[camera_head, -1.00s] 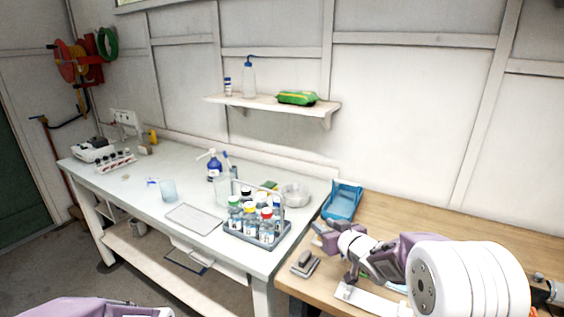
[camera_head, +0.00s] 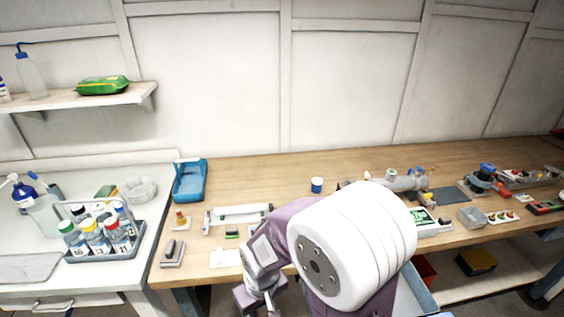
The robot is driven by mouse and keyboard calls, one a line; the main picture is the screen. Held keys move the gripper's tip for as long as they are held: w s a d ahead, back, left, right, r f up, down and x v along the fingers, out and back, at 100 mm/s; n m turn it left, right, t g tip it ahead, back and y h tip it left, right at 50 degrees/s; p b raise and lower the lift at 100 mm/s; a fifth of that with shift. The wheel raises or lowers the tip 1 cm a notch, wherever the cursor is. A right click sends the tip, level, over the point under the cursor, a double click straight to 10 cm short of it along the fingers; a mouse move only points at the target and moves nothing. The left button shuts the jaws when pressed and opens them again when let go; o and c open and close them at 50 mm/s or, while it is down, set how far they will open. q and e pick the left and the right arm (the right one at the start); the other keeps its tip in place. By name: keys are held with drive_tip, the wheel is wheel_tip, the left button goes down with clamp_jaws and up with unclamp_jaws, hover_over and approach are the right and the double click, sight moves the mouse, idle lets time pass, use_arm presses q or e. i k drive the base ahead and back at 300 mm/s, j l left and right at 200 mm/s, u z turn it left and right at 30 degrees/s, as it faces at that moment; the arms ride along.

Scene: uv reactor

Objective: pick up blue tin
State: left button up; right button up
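A small blue tin (camera_head: 316,186) with a white top stands upright on the wooden bench (camera_head: 240,170), towards the back and near the middle of the view. My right arm comes in from the bottom centre, and its large white joint is in front of the tin and below it in the picture. My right gripper (camera_head: 262,302) is at the bottom edge, below and left of the tin and well apart from it. Its fingers are partly cut off, so I cannot tell if it is open. My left gripper is not in view.
A blue tray (camera_head: 189,181) stands at the bench's left end. A rack of bottles (camera_head: 105,252) stands on the white table. The bench behind the tin is clear.

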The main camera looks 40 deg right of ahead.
sight(316, 185)
drive_tip(key=z, duration=1.6)
drive_tip(key=i+u, duration=0.15)
drive_tip(key=u, duration=0.3)
drive_tip(key=i+u, duration=0.15)
drive_tip(key=u, duration=0.25)
drive_tip(key=i+u, duration=0.15)
drive_tip(key=u, duration=0.3)
